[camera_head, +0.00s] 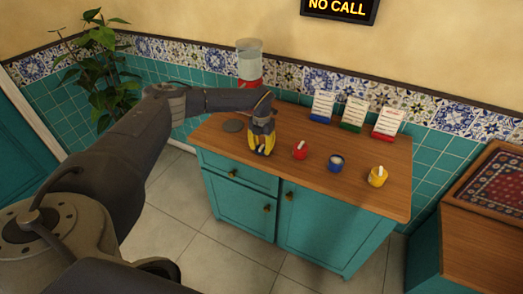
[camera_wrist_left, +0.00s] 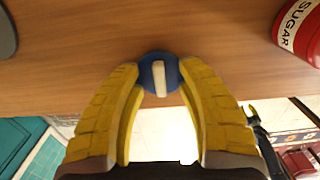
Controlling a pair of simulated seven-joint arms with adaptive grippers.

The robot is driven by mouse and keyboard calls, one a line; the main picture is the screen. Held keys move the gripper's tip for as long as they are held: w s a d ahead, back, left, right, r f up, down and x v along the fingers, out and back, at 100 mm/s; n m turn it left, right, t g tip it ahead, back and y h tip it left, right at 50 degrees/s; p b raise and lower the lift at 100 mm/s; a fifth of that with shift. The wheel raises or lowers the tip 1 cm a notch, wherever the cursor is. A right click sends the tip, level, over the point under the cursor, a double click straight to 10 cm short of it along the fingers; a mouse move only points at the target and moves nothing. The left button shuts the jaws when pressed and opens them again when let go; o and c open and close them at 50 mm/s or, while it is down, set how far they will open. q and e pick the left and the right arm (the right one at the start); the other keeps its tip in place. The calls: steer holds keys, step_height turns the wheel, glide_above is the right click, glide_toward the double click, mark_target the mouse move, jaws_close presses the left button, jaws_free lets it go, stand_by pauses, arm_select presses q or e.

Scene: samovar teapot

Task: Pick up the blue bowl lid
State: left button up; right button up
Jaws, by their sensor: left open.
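The blue bowl lid (camera_wrist_left: 147,76), a small round disc with a white bar handle, lies on the wooden counter near its front edge in the left wrist view. My left gripper (camera_wrist_left: 160,74) is open, with its yellow fingers on either side of the lid. I cannot tell whether they touch it. In the head view my left gripper (camera_head: 264,152) points down over the left part of the counter and hides the lid. A blue bowl (camera_head: 336,166) with a pale inside stands uncovered to the right. My right gripper is not in view.
A red jar (camera_head: 299,153), labelled SUGAR in the left wrist view (camera_wrist_left: 300,28), stands just right of the gripper. A yellow jar (camera_head: 377,179) stands farther right. A dark disc (camera_head: 233,126) lies left. Several cards stand behind, beside a clear-topped red dispenser (camera_head: 249,62).

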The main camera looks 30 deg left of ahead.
arm_select(q)
steer(key=shift+c, duration=0.3)
jaws_close()
steer(key=shift+r, duration=0.1)
